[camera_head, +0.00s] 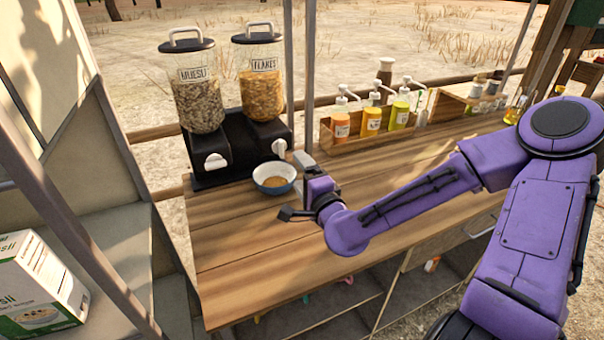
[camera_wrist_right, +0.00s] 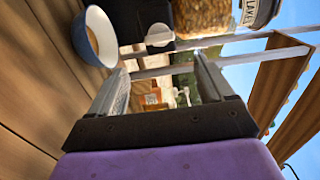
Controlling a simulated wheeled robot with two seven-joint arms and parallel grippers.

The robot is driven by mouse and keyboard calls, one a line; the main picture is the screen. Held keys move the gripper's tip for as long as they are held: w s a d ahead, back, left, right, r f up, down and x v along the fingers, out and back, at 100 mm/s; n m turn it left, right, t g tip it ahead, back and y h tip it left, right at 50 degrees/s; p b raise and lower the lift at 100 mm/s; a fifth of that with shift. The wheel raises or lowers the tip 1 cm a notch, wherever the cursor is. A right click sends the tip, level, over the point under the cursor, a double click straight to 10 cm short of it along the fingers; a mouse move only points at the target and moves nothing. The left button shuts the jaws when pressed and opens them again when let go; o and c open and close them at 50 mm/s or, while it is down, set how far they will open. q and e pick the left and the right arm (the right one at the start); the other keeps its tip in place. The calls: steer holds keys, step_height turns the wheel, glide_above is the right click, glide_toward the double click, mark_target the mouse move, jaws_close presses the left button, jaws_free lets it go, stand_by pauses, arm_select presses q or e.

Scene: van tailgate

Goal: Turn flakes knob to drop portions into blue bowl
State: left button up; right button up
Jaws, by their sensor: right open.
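The flakes dispenser (camera_head: 261,92) is a clear canister of orange flakes with a dark lid, on a black base. Its white knob (camera_head: 279,147) faces the counter, and the knob also shows in the right wrist view (camera_wrist_right: 160,36). The blue bowl (camera_head: 273,188) stands upright on the counter below the knob, white inside with some brown food in it. It is at the upper left of the right wrist view (camera_wrist_right: 82,42). My right gripper (camera_head: 294,187) is open and empty, just right of the bowl and apart from the knob. My left gripper is out of view.
A muesli dispenser (camera_head: 197,100) with its own white knob stands left of the flakes. A post (camera_head: 290,75) rises just right of the flakes canister. A wooden rack (camera_head: 350,137) of pump bottles is farther right. The front of the counter (camera_head: 240,240) is clear.

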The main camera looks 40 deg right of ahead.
mark_target(282, 143)
stand_by(0.3)
steer(key=c, duration=0.4)
steer(key=n+p, duration=0.2)
steer(key=p, duration=0.1)
steer(key=shift+s+a+r+n+g+y, duration=0.2)
steer(key=shift+n+g+y, duration=0.1)
steer(key=shift+n+y, duration=0.1)
steer(key=c, duration=0.4)
steer(key=w+n+p, duration=0.2)
steer(key=w+n, duration=0.1)
steer(key=n, duration=0.2)
steer(key=w+d+r+n+p, duration=0.1)
steer(key=w+n+p, duration=0.1)
steer(key=n, duration=0.3)
steer(key=w+d+r+n+p, duration=0.1)
steer(key=w+n+p, duration=0.1)
steer(key=w+n, duration=0.3)
steer(key=shift+d+h, duration=0.15)
steer(key=shift+h, duration=0.25)
jaws_close()
